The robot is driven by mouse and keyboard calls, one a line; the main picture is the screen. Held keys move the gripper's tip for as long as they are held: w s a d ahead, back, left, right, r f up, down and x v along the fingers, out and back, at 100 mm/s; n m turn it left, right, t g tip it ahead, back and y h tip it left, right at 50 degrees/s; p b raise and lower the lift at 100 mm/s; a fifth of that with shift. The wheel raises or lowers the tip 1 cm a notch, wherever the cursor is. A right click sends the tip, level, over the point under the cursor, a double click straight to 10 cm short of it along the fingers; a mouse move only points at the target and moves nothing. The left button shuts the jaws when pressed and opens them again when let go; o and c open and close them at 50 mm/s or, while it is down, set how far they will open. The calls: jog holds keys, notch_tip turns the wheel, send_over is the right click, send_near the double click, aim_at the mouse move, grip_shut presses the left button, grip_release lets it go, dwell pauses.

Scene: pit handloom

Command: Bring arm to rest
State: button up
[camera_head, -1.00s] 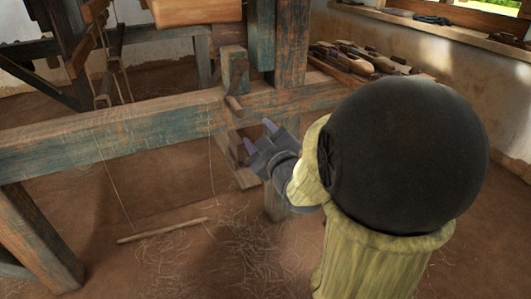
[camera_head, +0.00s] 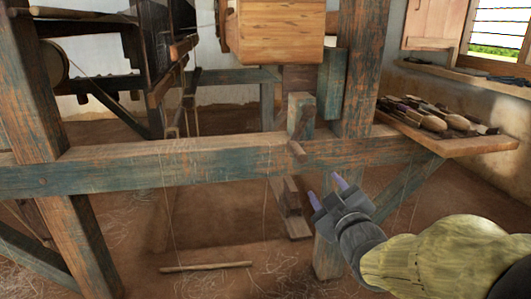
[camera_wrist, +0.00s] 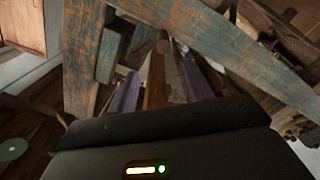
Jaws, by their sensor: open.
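My gripper (camera_head: 326,191) is open and empty in the head view, in front of the loom's horizontal beam and a little below it. Its two purple fingertips point up and to the left, toward a short wooden peg (camera_head: 297,151) on the beam. In the wrist view the two purple fingers stand apart, with wooden loom parts beyond them and the peg's round end (camera_wrist: 163,42) between and above them. My arm comes in from the lower right of the head view. I cannot tell whether the fingers touch anything.
The blue-brown loom beam (camera_head: 110,172) crosses the head view, with a thick post (camera_head: 360,70) at right. A wooden shelf (camera_head: 470,146) holds several shuttle-like tools (camera_head: 433,122). A thin stick (camera_head: 206,267) hangs by cords near the floor. The floor in front is mostly clear.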

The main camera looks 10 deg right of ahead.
jog(key=s+a+m+g+p, duration=0.8)
jog(key=s+g+p, duration=0.4)
jog(key=p, duration=1.1)
jog(key=g, duration=0.3)
jog(key=shift+w+a, duration=0.1)
